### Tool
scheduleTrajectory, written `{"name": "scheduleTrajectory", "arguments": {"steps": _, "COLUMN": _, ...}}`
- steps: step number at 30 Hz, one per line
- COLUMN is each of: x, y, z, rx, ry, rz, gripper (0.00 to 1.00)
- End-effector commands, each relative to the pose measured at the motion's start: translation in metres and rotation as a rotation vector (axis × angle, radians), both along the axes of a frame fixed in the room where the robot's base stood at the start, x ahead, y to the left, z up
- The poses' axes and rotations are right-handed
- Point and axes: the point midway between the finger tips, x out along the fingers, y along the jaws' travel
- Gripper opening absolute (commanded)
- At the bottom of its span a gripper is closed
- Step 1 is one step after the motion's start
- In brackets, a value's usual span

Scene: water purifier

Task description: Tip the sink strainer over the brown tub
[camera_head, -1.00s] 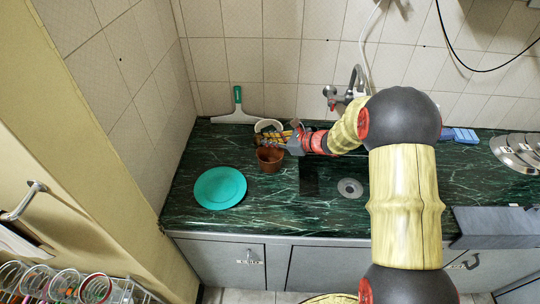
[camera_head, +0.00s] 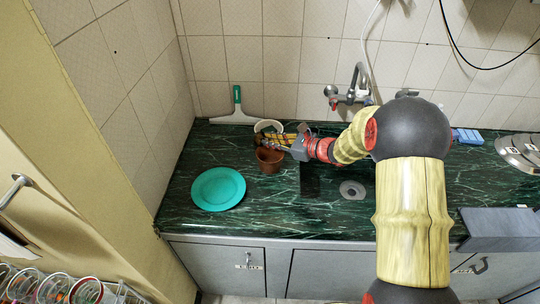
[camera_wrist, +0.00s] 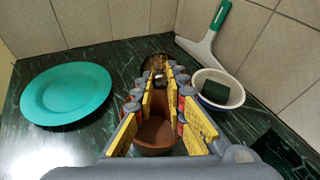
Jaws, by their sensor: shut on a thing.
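The sink strainer (camera_wrist: 157,62) shows in the wrist view as a small round brownish, shiny piece at the far end of my fingers. My gripper (camera_wrist: 160,80) has yellow fingers and is shut on it. The brown tub (camera_wrist: 155,135) shows below and between the fingers. In the head view, my gripper (camera_head: 270,139) reaches in from the right, just above and behind the brown tub (camera_head: 269,160), which stands upright on the counter. The strainer is too small to make out there. I cannot tell how far it is tilted.
A white bowl (camera_wrist: 208,80) with a dark green sponge (camera_wrist: 222,93) stands close right of my fingers. A squeegee (camera_head: 237,112) leans at the wall. A teal plate (camera_head: 218,188) lies left of the tub. The sink drain (camera_head: 352,190) and faucet (camera_head: 350,98) are to the right.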

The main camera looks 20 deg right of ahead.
Motion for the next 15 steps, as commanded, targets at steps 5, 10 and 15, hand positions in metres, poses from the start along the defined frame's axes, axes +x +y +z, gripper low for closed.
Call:
{"name": "scheduleTrajectory", "arguments": {"steps": 5, "x": -0.0018, "y": -0.0022, "z": -0.0026, "rx": 0.016, "ry": -0.018, "rz": -0.001, "gripper": 0.00}}
{"name": "scheduleTrajectory", "arguments": {"steps": 10, "x": -0.0041, "y": -0.0038, "z": -0.0033, "rx": 0.032, "ry": -0.036, "rz": 0.000, "gripper": 0.00}}
{"name": "scheduleTrajectory", "arguments": {"steps": 15, "x": -0.0065, "y": -0.0062, "z": -0.0039, "rx": 0.047, "ry": -0.053, "rz": -0.001, "gripper": 0.00}}
